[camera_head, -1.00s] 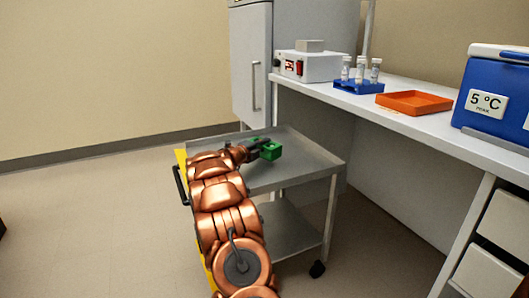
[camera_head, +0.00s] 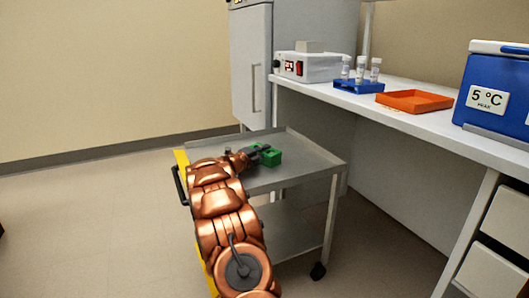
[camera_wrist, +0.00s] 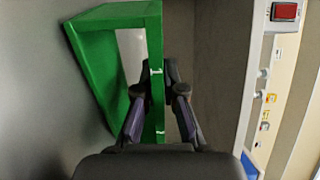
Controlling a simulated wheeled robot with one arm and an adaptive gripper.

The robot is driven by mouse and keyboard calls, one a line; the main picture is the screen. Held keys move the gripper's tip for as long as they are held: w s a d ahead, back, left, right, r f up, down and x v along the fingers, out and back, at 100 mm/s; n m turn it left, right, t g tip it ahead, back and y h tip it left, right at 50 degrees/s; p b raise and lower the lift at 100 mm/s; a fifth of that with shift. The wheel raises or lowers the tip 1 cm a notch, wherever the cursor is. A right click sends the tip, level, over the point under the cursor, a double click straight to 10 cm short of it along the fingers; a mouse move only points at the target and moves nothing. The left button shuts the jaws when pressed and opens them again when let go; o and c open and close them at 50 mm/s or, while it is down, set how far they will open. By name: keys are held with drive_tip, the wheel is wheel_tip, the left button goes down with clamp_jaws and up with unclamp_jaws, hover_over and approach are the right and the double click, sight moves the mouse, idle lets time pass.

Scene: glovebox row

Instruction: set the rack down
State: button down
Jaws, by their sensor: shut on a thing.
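The green rack (camera_head: 272,159) is at the cart's grey top in the head view, near its middle. My gripper (camera_head: 256,150) reaches it from the left and is shut on it. In the wrist view the rack (camera_wrist: 112,24) is an open green frame, and my gripper's two dark fingers (camera_wrist: 160,90) stand on either side of one of its walls. The rack appears tilted in that view. Whether its underside touches the cart top (camera_head: 300,165) cannot be told, as my arm and gripper hide part of it.
The cart has a raised rim and a lower shelf (camera_head: 290,228). The white bench (camera_head: 430,120) at the right holds a blue rack with tubes (camera_head: 358,86), an orange tray (camera_head: 413,101), a white device (camera_head: 310,67) and a blue cooler (camera_head: 500,100). The cart's right side is clear.

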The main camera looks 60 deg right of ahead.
sight(265, 160)
drive_tip(key=c, duration=1.3)
unclamp_jaws()
wheel_tip(265, 160, down, 2)
drive_tip(key=shift+s+a+f, duration=0.1)
drive_tip(key=shift+f, duration=0.4)
drive_tip(key=shift+s+r+p, duration=0.1)
drive_tip(key=shift+r+p, duration=0.2)
drive_tip(key=shift+r, duration=0.05)
drive_tip(key=shift+a+r, duration=0.1)
drive_tip(key=shift+r, duration=0.15)
drive_tip(key=a, duration=0.2)
drive_tip(key=w+a+p, duration=0.1)
drive_tip(key=a, duration=0.3)
drive_tip(key=shift+w+r+p, duration=0.3)
drive_tip(key=shift+r+p, duration=0.1)
drive_tip(key=shift+a+r, duration=0.2)
drive_tip(key=shift+a, duration=0.4)
drive_tip(key=shift+w, duration=0.1)
drive_tip(key=shift+r, duration=0.2)
